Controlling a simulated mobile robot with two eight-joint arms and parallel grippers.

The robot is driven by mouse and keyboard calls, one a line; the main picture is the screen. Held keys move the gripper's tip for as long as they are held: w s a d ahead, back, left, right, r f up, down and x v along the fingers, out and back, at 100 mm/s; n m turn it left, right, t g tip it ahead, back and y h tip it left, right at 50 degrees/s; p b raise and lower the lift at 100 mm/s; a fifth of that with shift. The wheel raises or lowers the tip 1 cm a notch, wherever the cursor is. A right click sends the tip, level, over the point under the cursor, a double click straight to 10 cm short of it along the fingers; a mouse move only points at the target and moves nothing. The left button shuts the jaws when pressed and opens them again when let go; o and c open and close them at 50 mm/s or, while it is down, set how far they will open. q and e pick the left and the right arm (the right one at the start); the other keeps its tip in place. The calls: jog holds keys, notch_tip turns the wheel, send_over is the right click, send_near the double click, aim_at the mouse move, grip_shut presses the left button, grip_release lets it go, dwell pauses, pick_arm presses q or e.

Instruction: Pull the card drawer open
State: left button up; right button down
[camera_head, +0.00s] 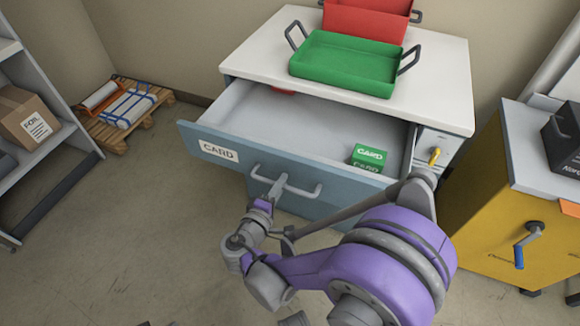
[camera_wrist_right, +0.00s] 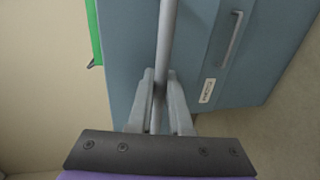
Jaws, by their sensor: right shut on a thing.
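The card drawer (camera_head: 222,153), blue-grey with a "CARD" label on its front, stands pulled out of the white-topped cabinet (camera_head: 440,80). Its grey bar handle (camera_head: 305,190) is on the front. My right gripper (camera_head: 274,190) is shut on this handle. In the right wrist view, the two fingers (camera_wrist_right: 160,88) sit on either side of the handle bar (camera_wrist_right: 167,35). A green box marked "CARD" (camera_head: 370,154) lies inside the drawer, towards its right. My left gripper is not in view.
A green tray (camera_head: 345,62) and a red tray (camera_head: 365,18) sit on the cabinet top. A yellow cabinet (camera_head: 490,220) stands close on the right. A shelf with a cardboard box (camera_head: 28,120) and a pallet (camera_head: 115,137) are at left. Floor in front of the drawer's left is clear.

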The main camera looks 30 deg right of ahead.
jog(key=shift+f+v, duration=0.2)
jog(key=shift+v, duration=0.65)
jog(key=shift+f+v, duration=0.15)
jog(key=shift+v, duration=0.7)
jog(key=shift+f+v, duration=0.2)
jog(key=shift+v, duration=0.65)
jog(key=shift+s+a, duration=0.1)
jog(key=c, duration=0.8)
grip_release()
jog(key=shift+c, duration=0.2)
jog(key=p+v, duration=0.1)
jog(key=v, duration=1)
